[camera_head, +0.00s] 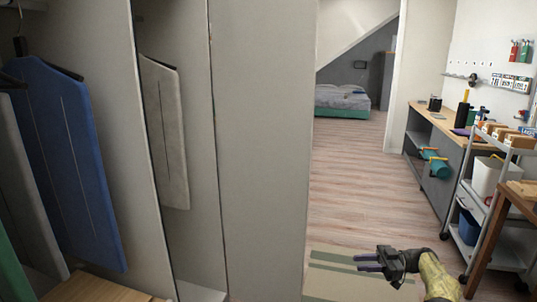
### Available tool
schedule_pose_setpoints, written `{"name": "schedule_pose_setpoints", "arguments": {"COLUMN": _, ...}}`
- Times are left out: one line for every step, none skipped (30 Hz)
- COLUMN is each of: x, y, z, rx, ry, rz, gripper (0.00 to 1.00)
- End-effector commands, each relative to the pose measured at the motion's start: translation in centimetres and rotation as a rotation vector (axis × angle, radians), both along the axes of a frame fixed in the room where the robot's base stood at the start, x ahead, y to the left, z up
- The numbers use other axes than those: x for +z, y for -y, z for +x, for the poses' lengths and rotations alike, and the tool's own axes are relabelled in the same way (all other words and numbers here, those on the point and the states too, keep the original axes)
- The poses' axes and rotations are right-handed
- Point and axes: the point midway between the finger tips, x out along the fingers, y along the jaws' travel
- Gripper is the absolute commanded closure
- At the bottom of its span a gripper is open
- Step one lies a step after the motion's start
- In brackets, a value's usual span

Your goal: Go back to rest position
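My gripper (369,263) shows at the bottom right, low in front of me and over a pale striped rug. Its dark fingers point left, and a gap seems to show between them. I see nothing held in it. My yellowish arm link runs from it to the bottom edge; the rest of the arm is out of view.
A wardrobe with a blue garment (68,150) and a grey garment (165,130) fills the left, its tall panel (262,140) close by. A trolley (497,190) and wooden table (500,232) stand right. Open floor (360,175) leads to a bed (342,102).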

Motion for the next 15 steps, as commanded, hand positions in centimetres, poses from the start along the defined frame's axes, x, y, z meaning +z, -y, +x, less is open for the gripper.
{"name": "schedule_pose_setpoints", "arguments": {"x": 0.6, "y": -0.6, "z": 0.4, "rx": -0.008, "ry": 0.009, "rz": 0.005, "gripper": 0.73}}
{"name": "schedule_pose_setpoints", "arguments": {"x": 0.8, "y": -0.8, "z": 0.7, "rx": -0.015, "ry": 0.015, "rz": 0.009, "gripper": 0.73}}
{"name": "schedule_pose_setpoints", "arguments": {"x": 1.3, "y": -1.2, "z": 1.1, "rx": -0.025, "ry": 0.023, "rz": 0.016, "gripper": 0.73}}
{"name": "schedule_pose_setpoints", "arguments": {"x": 1.7, "y": -1.5, "z": 1.4, "rx": -0.035, "ry": 0.031, "rz": 0.019, "gripper": 0.73}}
{"name": "schedule_pose_setpoints", "arguments": {"x": 2.1, "y": -1.8, "z": 1.7, "rx": -0.043, "ry": 0.038, "rz": 0.025, "gripper": 0.73}}
{"name": "schedule_pose_setpoints", "arguments": {"x": 2.6, "y": -2.3, "z": 2.2, "rx": -0.058, "ry": 0.047, "rz": 0.03, "gripper": 0.73}}
{"name": "schedule_pose_setpoints", "arguments": {"x": 3.1, "y": -2.7, "z": 2.5, "rx": -0.069, "ry": 0.054, "rz": 0.037, "gripper": 0.73}}
{"name": "schedule_pose_setpoints", "arguments": {"x": 3.5, "y": -3.1, "z": 2.9, "rx": -0.082, "ry": 0.062, "rz": 0.04, "gripper": 0.73}}
{"name": "schedule_pose_setpoints", "arguments": {"x": 4.1, "y": -3.7, "z": 3.5, "rx": -0.099, "ry": 0.072, "rz": 0.048, "gripper": 0.73}}
{"name": "schedule_pose_setpoints", "arguments": {"x": 4.7, "y": -4.2, "z": 3.9, "rx": -0.112, "ry": 0.079, "rz": 0.053, "gripper": 0.73}}
{"name": "schedule_pose_setpoints", "arguments": {"x": 5.2, "y": -4.7, "z": 4.3, "rx": -0.127, "ry": 0.087, "rz": 0.059, "gripper": 0.73}}
{"name": "schedule_pose_setpoints", "arguments": {"x": 6.0, "y": -5.4, "z": 4.9, "rx": -0.149, "ry": 0.096, "rz": 0.067, "gripper": 0.73}}
{"name": "schedule_pose_setpoints", "arguments": {"x": 6.6, "y": -5.9, "z": 5.4, "rx": -0.167, "ry": 0.104, "rz": 0.074, "gripper": 0.73}}
{"name": "schedule_pose_setpoints", "arguments": {"x": 7.2, "y": -6.5, "z": 5.9, "rx": -0.186, "ry": 0.112, "rz": 0.078, "gripper": 0.73}}
{"name": "schedule_pose_setpoints", "arguments": {"x": 8.1, "y": -7.4, "z": 6.6, "rx": -0.214, "ry": 0.119, "rz": 0.085, "gripper": 0.73}}
